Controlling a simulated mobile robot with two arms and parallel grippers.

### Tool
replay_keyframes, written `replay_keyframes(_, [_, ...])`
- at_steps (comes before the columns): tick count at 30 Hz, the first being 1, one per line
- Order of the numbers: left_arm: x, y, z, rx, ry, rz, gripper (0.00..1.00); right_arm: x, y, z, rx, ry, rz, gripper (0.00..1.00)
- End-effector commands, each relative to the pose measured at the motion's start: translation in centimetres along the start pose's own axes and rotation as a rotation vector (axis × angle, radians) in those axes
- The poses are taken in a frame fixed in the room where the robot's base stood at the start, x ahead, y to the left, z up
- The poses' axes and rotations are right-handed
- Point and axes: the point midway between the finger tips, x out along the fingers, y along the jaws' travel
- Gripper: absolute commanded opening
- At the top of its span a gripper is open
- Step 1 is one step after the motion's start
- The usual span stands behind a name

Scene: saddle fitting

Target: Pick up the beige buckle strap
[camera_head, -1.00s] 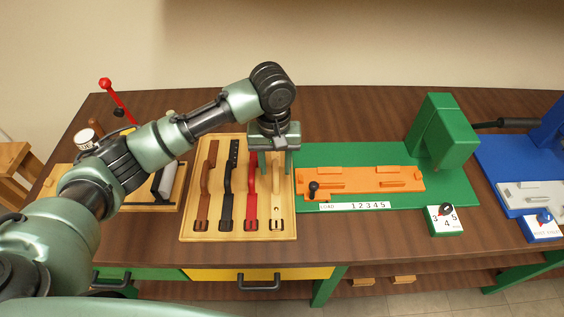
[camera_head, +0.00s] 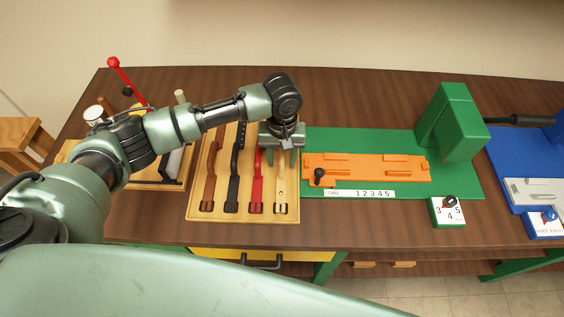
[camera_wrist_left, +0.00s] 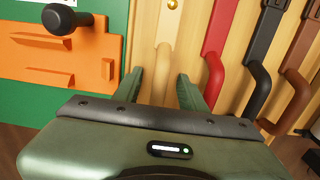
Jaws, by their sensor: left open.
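The beige buckle strap (camera_head: 281,185) lies on the wooden tray as the rightmost of the straps in the head view. Its upper part is hidden there by my left gripper (camera_head: 282,160). In the left wrist view the beige strap (camera_wrist_left: 164,60) runs between the two green fingers of my left gripper (camera_wrist_left: 160,88), with its raised loop between them. The fingers are spread apart, one on each side of the strap, and I cannot tell that either touches it. My right gripper is not in view.
Red (camera_head: 257,185), black (camera_head: 233,185) and brown (camera_head: 209,185) straps lie beside it on the tray (camera_head: 245,216). A green base with an orange fixture (camera_head: 365,168) and black knob (camera_head: 319,176) stands close on the right. A red-knobbed lever (camera_head: 113,63) rises at the left.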

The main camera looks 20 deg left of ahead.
Motion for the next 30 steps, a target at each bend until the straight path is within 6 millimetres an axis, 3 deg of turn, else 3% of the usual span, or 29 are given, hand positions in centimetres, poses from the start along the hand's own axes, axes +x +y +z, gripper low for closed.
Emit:
replay_keyframes(2, [0.0,0.0,0.0,0.0,0.0,0.0,0.42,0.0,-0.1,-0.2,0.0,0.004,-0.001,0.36])
replay_keyframes(3, [0.0,0.0,0.0,0.0,0.0,0.0,0.36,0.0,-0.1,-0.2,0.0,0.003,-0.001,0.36])
replay_keyframes(7, [0.0,0.0,0.0,0.0,0.0,0.001,0.0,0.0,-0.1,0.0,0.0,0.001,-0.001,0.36])
replay_keyframes(20, [-0.5,0.1,-0.1,-0.001,0.001,0.002,0.0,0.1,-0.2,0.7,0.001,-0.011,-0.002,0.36])
replay_keyframes(26, [-2.6,0.1,-0.1,-0.001,0.003,0.003,0.0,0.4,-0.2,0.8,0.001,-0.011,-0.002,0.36])
replay_keyframes(30, [-5.8,0.1,-0.2,0.001,0.006,0.006,0.0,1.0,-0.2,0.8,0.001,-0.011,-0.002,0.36])
